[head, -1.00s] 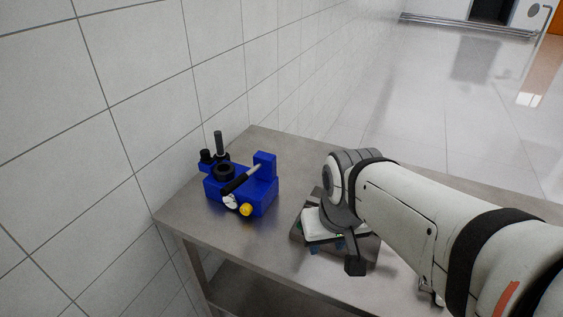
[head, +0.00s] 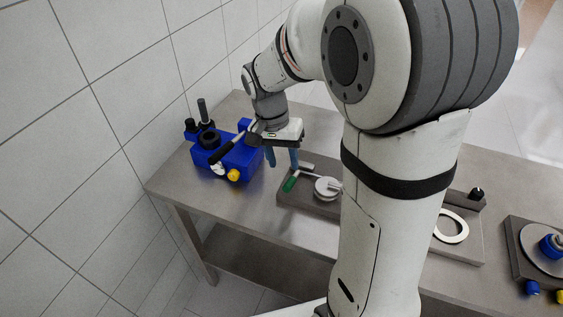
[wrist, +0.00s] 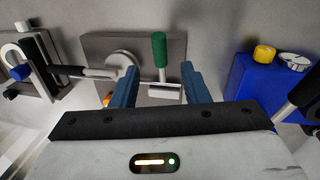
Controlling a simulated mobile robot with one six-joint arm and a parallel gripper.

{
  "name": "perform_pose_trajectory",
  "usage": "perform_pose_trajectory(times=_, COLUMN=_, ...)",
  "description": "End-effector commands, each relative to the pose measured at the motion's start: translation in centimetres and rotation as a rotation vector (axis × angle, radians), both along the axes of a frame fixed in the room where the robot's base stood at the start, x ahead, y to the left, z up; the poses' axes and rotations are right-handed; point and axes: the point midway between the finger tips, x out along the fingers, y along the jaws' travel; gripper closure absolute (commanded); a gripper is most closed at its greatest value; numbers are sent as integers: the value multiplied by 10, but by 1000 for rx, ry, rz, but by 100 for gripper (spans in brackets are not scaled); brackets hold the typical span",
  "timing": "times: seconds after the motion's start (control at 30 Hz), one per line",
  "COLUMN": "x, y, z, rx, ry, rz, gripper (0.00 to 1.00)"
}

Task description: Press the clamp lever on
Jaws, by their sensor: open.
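A green-handled lever (head: 290,183) stands on a grey base plate (head: 318,205) beside a round pale disc (head: 326,187). In the wrist view the green handle (wrist: 159,52) stands upright between my fingers, farther off. A blue block device (head: 238,162) at the left carries a black-handled lever (head: 232,147) that slants up to the right. It also shows at the right of the wrist view (wrist: 248,90). I cannot tell from the views which lever is the clamp lever. My gripper (head: 283,162) is open and empty, its blue fingers pointing down between the blue device and the green lever.
A yellow knob (head: 234,175) sits on the blue device's front. A white ring (head: 452,227) and a plate with a blue-knobbed part (head: 551,246) are to the right. The tiled wall is behind at left. The steel table (head: 185,182) is bare at its front left.

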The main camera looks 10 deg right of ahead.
Motion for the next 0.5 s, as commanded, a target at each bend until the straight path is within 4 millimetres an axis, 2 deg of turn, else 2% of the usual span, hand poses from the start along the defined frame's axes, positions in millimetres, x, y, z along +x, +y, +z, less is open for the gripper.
perform_pose_trajectory(times=0.5, x=-6, y=-11, z=-68, rx=-3, ry=5, rz=-8, gripper=59)
